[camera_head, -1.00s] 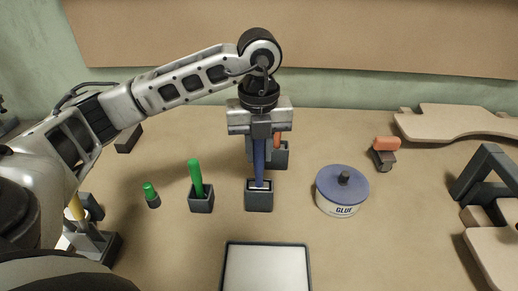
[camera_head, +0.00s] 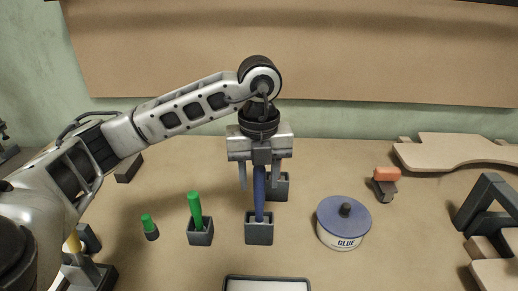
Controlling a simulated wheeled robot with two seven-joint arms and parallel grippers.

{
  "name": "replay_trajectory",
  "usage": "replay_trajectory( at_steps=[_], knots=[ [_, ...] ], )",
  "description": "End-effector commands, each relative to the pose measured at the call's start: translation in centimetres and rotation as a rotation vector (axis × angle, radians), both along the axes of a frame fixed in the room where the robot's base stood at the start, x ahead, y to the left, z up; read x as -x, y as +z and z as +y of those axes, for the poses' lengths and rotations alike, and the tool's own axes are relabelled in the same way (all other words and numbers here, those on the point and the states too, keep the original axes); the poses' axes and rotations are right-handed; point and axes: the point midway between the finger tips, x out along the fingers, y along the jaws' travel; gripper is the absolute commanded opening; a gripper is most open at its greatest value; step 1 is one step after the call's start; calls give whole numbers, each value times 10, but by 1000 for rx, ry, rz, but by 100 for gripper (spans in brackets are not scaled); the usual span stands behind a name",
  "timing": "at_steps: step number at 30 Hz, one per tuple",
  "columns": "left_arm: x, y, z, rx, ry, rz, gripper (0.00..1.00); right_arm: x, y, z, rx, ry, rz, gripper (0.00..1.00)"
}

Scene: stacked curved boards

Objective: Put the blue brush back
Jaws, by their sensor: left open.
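The blue brush (camera_head: 259,194) stands upright in a dark grey square holder (camera_head: 259,231) at the middle of the table. My left gripper (camera_head: 259,185) is above the holder, pointing down. Its two fingers are spread on either side of the brush handle with visible gaps, and it holds nothing. The top of the handle is hidden under the gripper body. My right gripper is not in view.
Another grey holder (camera_head: 281,188) stands just behind. To the left are a green-handled brush in a holder (camera_head: 200,235) and a small green-topped item (camera_head: 149,227). A blue-lidded glue tin (camera_head: 343,222) is to the right. A tray edge (camera_head: 267,284) shows in front.

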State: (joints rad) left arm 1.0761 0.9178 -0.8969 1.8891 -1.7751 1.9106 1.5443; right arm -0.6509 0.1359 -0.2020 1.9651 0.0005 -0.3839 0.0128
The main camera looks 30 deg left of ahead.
Motion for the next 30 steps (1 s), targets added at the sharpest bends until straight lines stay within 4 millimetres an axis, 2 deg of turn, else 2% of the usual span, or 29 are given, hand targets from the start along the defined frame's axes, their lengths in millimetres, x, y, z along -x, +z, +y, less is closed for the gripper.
replay_trajectory(
  at_steps=[4, 6, 9, 13, 18, 30],
  knots=[
    [-1, 33, -1, 2, -3, -8, 43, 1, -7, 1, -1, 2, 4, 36],
    [-1, 52, 0, 1, -1, -8, 43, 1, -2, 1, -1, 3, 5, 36],
    [-1, 73, 0, -1, 1, -7, 43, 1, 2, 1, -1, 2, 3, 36],
    [-1, 90, 0, 0, 0, -5, 43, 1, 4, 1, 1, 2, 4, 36],
    [0, 101, 0, 2, 0, -1, 43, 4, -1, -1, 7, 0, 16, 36],
    [0, 101, 0, 1, -1, -1, 43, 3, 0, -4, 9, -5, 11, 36]
  ],
)
